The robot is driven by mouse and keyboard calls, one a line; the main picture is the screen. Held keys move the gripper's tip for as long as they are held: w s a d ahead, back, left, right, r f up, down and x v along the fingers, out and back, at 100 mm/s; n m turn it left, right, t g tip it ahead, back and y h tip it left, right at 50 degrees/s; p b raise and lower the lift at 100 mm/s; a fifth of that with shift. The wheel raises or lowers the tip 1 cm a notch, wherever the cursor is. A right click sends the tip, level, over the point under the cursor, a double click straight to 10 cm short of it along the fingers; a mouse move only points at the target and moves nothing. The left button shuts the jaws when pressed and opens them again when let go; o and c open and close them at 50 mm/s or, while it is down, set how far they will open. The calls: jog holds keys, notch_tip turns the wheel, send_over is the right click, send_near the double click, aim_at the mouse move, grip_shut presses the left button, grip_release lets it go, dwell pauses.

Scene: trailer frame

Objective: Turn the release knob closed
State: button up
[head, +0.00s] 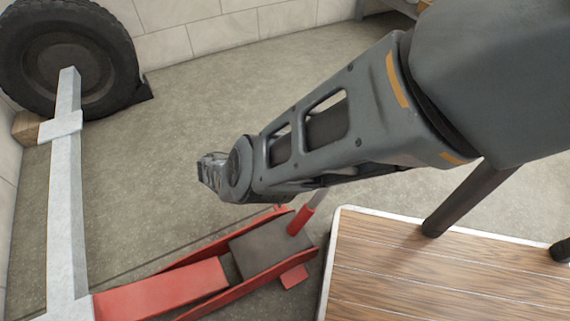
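A red floor jack (158,290) with a dark grey middle plate (268,248) sits low at the bottom centre-left. A short red socket with a grey rod (302,220) rises from its right end, partly hidden behind my arm. I cannot make out the release knob; it may be hidden or too small to see. My arm reaches in from the upper right, and my gripper (209,171) is at its far left end, appearing above the jack in the picture. Its fingers are too small and turned away to tell open from shut. I see no contact with the jack.
A grey metal trailer frame beam (66,210) runs down the left. A black tyre (70,55) stands at the upper left by a wooden block (28,127). A white-edged wooden platform (440,275) fills the bottom right. Concrete floor (215,85) is clear beyond my arm.

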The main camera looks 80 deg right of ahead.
dwell(0.4)
jog(key=o, duration=1)
jog(key=shift+c, duration=0.2)
notch_tip(320, 180, up, 4)
jog(key=p, duration=0.3)
jog(key=shift+r+p, duration=0.15)
jog(key=shift+p, duration=0.15)
jog(key=s+d+r+p, duration=0.6)
jog(key=s, duration=0.4)
jog(key=shift+r, duration=0.35)
